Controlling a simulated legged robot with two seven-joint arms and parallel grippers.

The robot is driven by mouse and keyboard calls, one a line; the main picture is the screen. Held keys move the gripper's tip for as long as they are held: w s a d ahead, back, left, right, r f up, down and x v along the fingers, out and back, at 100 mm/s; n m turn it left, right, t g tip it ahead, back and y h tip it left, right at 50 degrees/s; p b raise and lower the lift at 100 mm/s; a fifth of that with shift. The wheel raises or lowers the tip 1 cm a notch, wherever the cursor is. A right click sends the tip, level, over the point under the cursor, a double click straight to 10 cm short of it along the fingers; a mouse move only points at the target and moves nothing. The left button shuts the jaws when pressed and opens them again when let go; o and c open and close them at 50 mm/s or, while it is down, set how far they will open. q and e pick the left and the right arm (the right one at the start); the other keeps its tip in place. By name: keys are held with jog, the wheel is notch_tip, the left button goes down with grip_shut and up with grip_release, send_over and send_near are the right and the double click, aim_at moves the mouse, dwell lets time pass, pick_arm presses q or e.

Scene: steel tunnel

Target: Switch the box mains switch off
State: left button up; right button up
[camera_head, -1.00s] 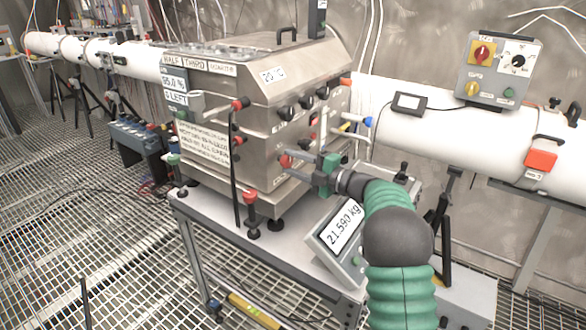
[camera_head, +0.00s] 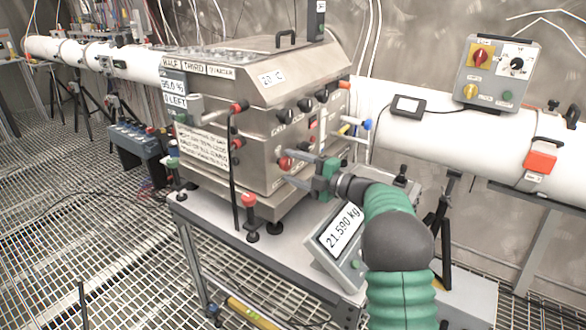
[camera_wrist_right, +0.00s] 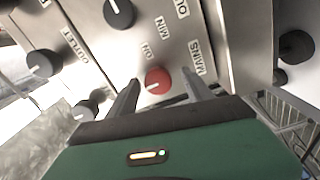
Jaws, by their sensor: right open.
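The steel box (camera_head: 270,85) stands on a bench in the middle of the head view. Its mains switch is a round red knob (camera_wrist_right: 158,80) with a white mark, beside the label "MAINS" in the right wrist view. The knob also shows on the box's front in the head view (camera_head: 285,163). My right gripper (camera_head: 288,167) is open at the box's front, with its fingertips close to the red knob. In the right wrist view the two fingers (camera_wrist_right: 160,92) stand on either side below the knob; I cannot tell whether they touch it. My left gripper is not in view.
Black knobs (camera_wrist_right: 118,12) sit near the red one on the panel.

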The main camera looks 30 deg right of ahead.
jog(key=v, duration=1.6)
jog(key=shift+s+d+p, duration=0.2)
jog(key=shift+s+p, duration=0.1)
jog(key=shift+s, duration=0.05)
jog(key=shift+f, duration=0.1)
